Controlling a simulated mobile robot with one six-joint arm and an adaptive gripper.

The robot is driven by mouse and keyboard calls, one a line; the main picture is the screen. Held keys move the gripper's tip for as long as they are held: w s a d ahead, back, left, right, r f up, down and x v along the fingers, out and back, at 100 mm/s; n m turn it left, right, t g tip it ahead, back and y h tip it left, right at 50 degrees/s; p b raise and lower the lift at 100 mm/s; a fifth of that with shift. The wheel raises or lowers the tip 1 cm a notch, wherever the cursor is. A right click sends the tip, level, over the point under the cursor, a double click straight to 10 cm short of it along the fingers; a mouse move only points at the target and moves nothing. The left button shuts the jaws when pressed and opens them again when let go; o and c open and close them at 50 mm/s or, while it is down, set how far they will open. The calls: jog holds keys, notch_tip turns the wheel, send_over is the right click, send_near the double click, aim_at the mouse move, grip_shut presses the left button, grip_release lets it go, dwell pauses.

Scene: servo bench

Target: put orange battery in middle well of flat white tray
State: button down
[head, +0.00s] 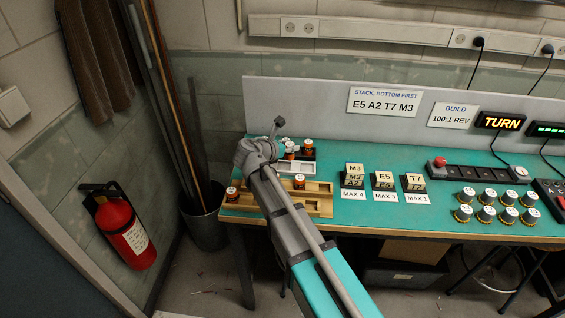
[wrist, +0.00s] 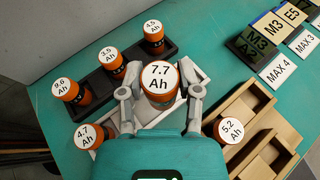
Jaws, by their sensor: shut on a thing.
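My gripper (wrist: 158,103) is shut on an orange battery with a white top marked 7.7 Ah (wrist: 158,82). In the wrist view it appears over the flat white tray (wrist: 150,118), whose wells are largely hidden by the jaws and battery. I cannot tell how high the battery is or whether it touches the tray. Another orange battery, marked 4.7 (wrist: 88,136), stands at the tray's left end. In the head view my arm hides part of the white tray (head: 296,168) and most of the gripper.
Orange batteries marked 9.6 (wrist: 70,91), 3.5 (wrist: 111,60) and 4.5 (wrist: 154,36) stand in a black rack (wrist: 130,72) behind. Cards and blocks lie right. Another battery (head: 232,194) stands front left.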

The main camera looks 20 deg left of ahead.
jog(key=shift+w+a+f+b, duration=0.25)
jog(key=shift+a+f+b, duration=0.15)
jog(key=shift+f, duration=0.15)
jog(key=shift+w+a+f+b, duration=0.2)
jog(key=shift+a+f+b, duration=0.15)
jog(key=shift+f, duration=0.2)
jog(key=shift+a, duration=0.1)
jog(key=shift+w+a+f+b, duration=0.2)
jog(key=shift+a+f+b, duration=0.1)
jog(key=shift+f+b, duration=0.25)
notch_tip(320, 180, down, 3)
jog(key=b, duration=0.3)
jog(key=shift+c, duration=1.5)
grip_release()
